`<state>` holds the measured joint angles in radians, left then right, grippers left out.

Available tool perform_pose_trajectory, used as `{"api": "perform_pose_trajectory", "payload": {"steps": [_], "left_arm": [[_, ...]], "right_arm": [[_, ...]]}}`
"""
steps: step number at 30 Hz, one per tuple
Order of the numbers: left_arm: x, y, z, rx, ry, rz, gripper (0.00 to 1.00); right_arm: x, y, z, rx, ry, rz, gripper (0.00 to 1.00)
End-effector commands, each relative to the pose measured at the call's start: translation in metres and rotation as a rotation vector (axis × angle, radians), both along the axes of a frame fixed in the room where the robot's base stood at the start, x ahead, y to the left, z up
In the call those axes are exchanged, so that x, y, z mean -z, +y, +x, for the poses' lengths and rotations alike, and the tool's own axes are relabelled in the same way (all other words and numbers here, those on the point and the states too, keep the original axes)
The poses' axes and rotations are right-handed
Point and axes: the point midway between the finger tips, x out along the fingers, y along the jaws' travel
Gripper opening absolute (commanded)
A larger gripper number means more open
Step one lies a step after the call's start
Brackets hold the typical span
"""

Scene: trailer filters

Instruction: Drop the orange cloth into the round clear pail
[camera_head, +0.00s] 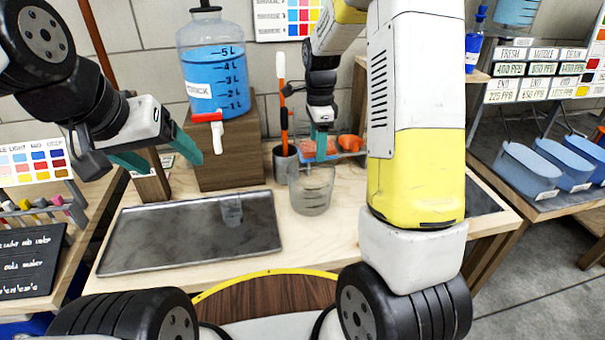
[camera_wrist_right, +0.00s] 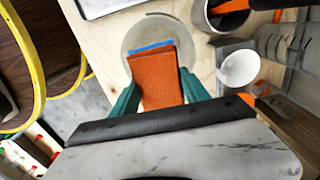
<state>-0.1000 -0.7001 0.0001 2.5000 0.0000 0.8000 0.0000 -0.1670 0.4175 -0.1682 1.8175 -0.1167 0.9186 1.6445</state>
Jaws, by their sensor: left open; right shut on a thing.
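The orange cloth (camera_wrist_right: 157,78) is between the green fingers of my right gripper (camera_wrist_right: 155,100) in the right wrist view, with a blue strip at its far edge. My right gripper (camera_head: 321,140) is shut on it. The round clear pail (camera_head: 312,190) stands on the wooden table, below the gripper in the head view. In the right wrist view the pail (camera_wrist_right: 133,38) is behind the cloth, which hides much of it. I cannot tell how far the cloth is above the rim. My left gripper (camera_head: 162,152) is open and empty above the table's left side.
A dark tray (camera_head: 150,240) with a small clear cup (camera_head: 231,210) lies left of the pail. A blue-filled dispenser (camera_head: 215,80) stands on a wooden block (camera_head: 228,155) behind. A grey holder (camera_head: 285,163) with orange-handled tools stands close behind the pail. A white cup (camera_wrist_right: 239,68) is nearby.

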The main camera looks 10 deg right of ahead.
Motion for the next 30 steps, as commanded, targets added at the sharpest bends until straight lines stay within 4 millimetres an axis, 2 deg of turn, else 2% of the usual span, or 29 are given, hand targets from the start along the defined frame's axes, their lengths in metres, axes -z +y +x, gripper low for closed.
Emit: {"api": "perform_pose_trajectory", "payload": {"steps": [10, 11, 14, 24, 26, 30], "left_arm": [[0.0, 0.0, 0.0, 0.0, 0.0, 0.0, 0.76], [0.0, 0.0, 0.0, 0.0, 0.0, 0.0, 0.76], [0.0, 0.0, 0.0, 0.0, 0.0, 0.0, 0.76], [0.0, 0.0, 0.0, 0.0, 0.0, 0.0, 0.76], [0.0, 0.0, 0.0, 0.0, 0.0, 0.0, 0.76], [0.0, 0.0, 0.0, 0.0, 0.0, 0.0, 0.76]], "right_arm": [[0.003, 0.0, 0.0, 0.0, -0.001, 0.0, 0.03], [0.003, 0.0, 0.0, 0.0, -0.001, 0.0, 0.59], [0.003, 0.0, 0.0, 0.0, -0.001, 0.0, 0.79], [0.001, 0.0, 0.0, 0.0, -0.001, 0.0, 0.79], [-0.004, 0.0, 0.001, 0.0, -0.002, 0.0, 0.79], [-0.026, 0.0, 0.001, 0.001, -0.006, 0.001, 0.79]]}}
